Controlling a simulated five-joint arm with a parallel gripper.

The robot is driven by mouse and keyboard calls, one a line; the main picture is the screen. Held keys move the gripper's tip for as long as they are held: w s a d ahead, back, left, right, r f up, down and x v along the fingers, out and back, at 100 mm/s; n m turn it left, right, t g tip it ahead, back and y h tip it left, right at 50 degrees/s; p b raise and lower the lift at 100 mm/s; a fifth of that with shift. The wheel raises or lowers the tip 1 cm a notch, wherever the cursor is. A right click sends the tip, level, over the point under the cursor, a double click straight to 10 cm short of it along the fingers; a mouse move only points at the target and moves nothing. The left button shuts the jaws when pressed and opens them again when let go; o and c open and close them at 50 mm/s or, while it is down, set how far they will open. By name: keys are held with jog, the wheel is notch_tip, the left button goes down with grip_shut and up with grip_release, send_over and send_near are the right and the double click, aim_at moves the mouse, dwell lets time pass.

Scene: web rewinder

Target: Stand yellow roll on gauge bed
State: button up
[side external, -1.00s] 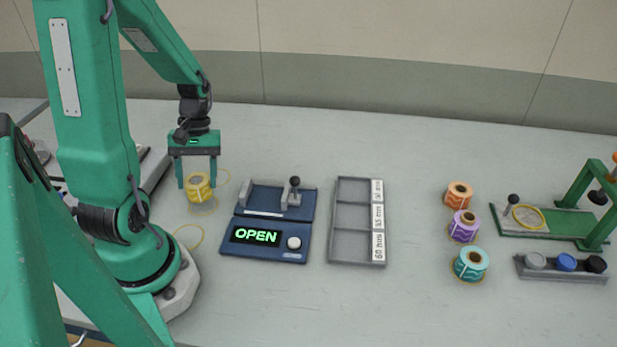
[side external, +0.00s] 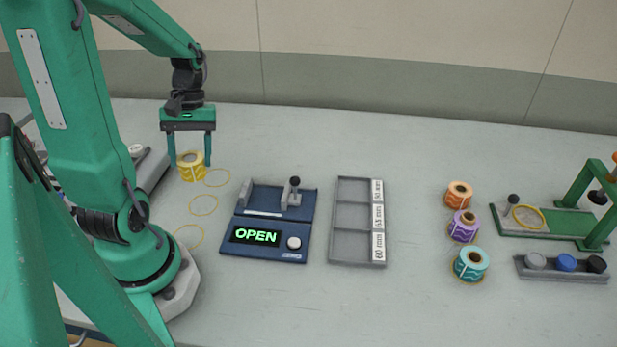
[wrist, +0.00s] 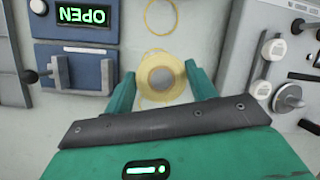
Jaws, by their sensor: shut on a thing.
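The yellow roll (side external: 191,170) is upright between the fingers of my gripper (side external: 194,162), above the table left of the gauge. In the wrist view the roll (wrist: 161,76) shows its pale round top between the two green fingers (wrist: 160,92). My gripper is shut on it. The gauge is a blue unit with a lit OPEN display (side external: 256,236) and a white button. Its blue bed (side external: 262,207) lies behind the display with grey jaws and a black-knobbed lever. Nothing stands on the bed. The gauge also shows at upper left in the wrist view (wrist: 75,35).
Yellow rings (side external: 203,205) mark the table left of the gauge. A grey three-compartment tray (side external: 333,220) is to its right, empty. Orange (side external: 459,193), purple (side external: 463,225) and teal (side external: 470,263) rolls stand further right, near a green-framed stand (side external: 590,225) and a capped rack (side external: 562,275).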

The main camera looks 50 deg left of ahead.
jog(key=shift+w+r, duration=0.2)
jog(key=shift+w, duration=0.35)
jog(key=w+r+m, duration=0.2)
jog(key=w+r, duration=0.1)
jog(key=w, duration=0.5)
notch_tip(320, 180, up, 7)
jog(key=m+g+y, duration=0.1)
jog(key=m+y, duration=0.2)
jog(key=m, duration=0.3)
send_over(319, 176)
jog(key=s+d, duration=0.2)
jog(key=d, duration=0.5)
jog(key=s+d+f, duration=0.2)
jog(key=d+f, duration=0.2)
jog(key=f, duration=0.5)
jog(key=shift+s+n, duration=0.35)
jog(key=shift+n, duration=0.05)
jog(key=shift+h, duration=0.5)
jog(key=w+a+f, duration=0.1)
jog(key=a+f, duration=0.1)
jog(key=a, duration=0.1)
jog(key=w+a+f, duration=0.2)
jog(key=a, duration=0.2)
jog(key=w+a+f, duration=0.1)
jog(key=a+f, duration=0.2)
jog(key=shift+w+a, duration=0.35)
jog(key=shift+a, duration=0.05)
jog(key=shift+f, duration=0.15)
jog(key=shift+f, duration=1.9)
